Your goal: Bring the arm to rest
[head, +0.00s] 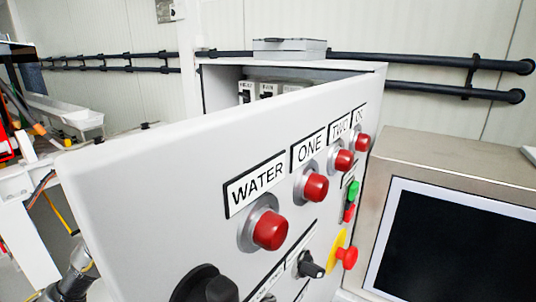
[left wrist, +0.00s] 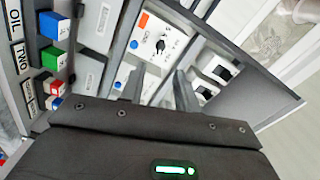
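My left gripper (left wrist: 160,84) shows in the left wrist view with its two grey fingers apart. Nothing shows between them except the switchgear behind. In the head view the left gripper is not seen. A piece of what looks like my arm (head: 76,278) shows at the lower left, beside the open panel door (head: 150,190). My right gripper is in neither view.
The door carries red buttons (head: 269,230), a yellow-and-red emergency stop (head: 343,257) and black knobs (head: 311,265). A screen (head: 450,245) stands at the right. Black rails (head: 430,90) run along the wall.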

